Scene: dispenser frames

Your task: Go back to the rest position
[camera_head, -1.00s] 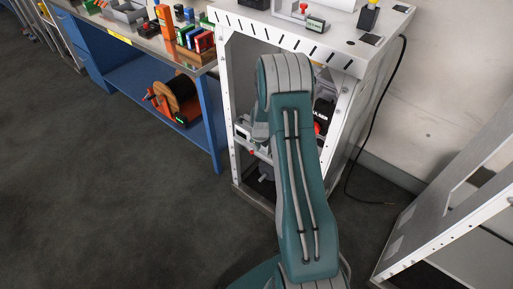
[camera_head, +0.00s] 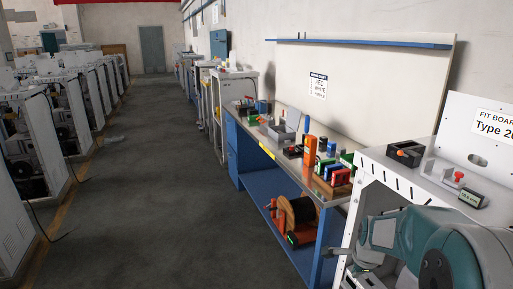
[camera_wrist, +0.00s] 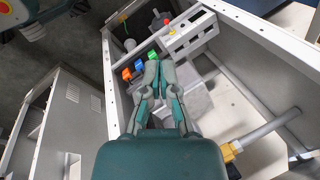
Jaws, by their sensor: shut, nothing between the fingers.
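My gripper (camera_wrist: 158,80) shows in the wrist view with its two fingers together and nothing between them. It points into an open white dispenser frame (camera_wrist: 108,75). Small orange, blue and green blocks (camera_wrist: 139,64) appear just beyond the fingertips; I cannot tell the exact gap. In the head view my green arm is folded at the lower right, in front of the near dispenser frame (camera_head: 385,182). The gripper's fingers are not clear there.
A blue workbench (camera_head: 268,190) holds several coloured boxes, with an orange cable reel (camera_head: 298,212) below.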

